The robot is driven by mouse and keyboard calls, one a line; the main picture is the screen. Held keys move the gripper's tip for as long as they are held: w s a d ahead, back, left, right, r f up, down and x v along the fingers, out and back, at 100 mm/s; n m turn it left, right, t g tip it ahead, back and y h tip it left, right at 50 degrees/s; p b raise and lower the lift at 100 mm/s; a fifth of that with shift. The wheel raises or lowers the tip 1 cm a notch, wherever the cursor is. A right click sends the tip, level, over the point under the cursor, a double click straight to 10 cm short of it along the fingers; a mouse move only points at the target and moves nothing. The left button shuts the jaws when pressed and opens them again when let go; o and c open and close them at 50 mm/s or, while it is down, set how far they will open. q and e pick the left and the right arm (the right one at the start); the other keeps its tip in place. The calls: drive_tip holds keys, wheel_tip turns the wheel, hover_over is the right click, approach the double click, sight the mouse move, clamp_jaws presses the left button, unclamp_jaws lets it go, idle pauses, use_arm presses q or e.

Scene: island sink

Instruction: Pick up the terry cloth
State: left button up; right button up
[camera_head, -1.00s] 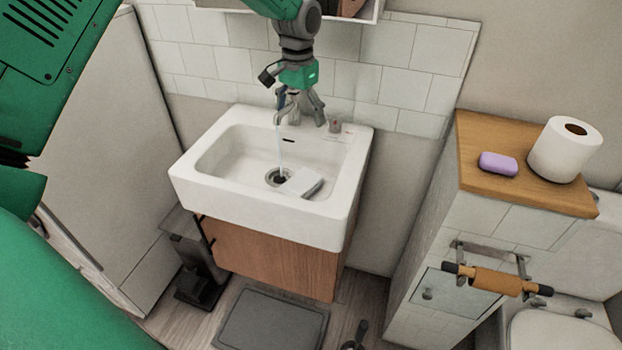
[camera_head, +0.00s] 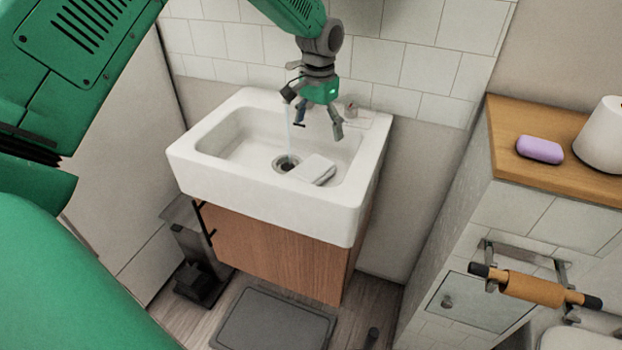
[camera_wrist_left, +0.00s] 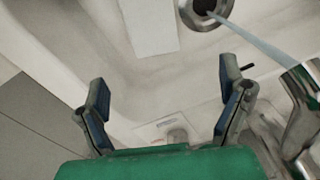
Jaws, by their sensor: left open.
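The terry cloth (camera_head: 312,168) is a white, folded, flat piece lying in the white sink (camera_head: 205,180), just right of the drain (camera_head: 286,163). In the left wrist view the cloth (camera_wrist_left: 150,25) shows as a pale rectangle at the top, beyond the fingers. My left gripper (camera_head: 318,118) is open and empty, hanging above the back of the basin, apart from the cloth. The left wrist view shows its two fingers (camera_wrist_left: 165,82) spread wide. My right gripper is not in view.
A thin stream of water (camera_head: 290,135) falls towards the drain. The chrome faucet (camera_wrist_left: 300,100) is close beside my left gripper. A tiled ledge at right has a wooden top (camera_head: 510,115) with purple soap (camera_head: 540,150) and a paper roll (camera_head: 603,135).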

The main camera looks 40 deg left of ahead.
sight(319, 162)
use_arm(q)
wheel_tip(319, 162, down, 7)
drive_tip(key=shift+r+b, duration=0.15)
drive_tip(key=shift+b, duration=0.25)
drive_tip(key=f, duration=0.3)
drive_tip(key=f+b, duration=0.1)
drive_tip(key=shift+s+d+f, duration=0.3)
drive_tip(key=shift+d, duration=0.1)
drive_tip(key=shift+f, duration=0.4)
drive_tip(key=shift+r, duration=0.1)
drive_tip(key=c, duration=1.3)
wheel_tip(319, 162, up, 10)
drive_tip(key=shift+p, duration=0.85)
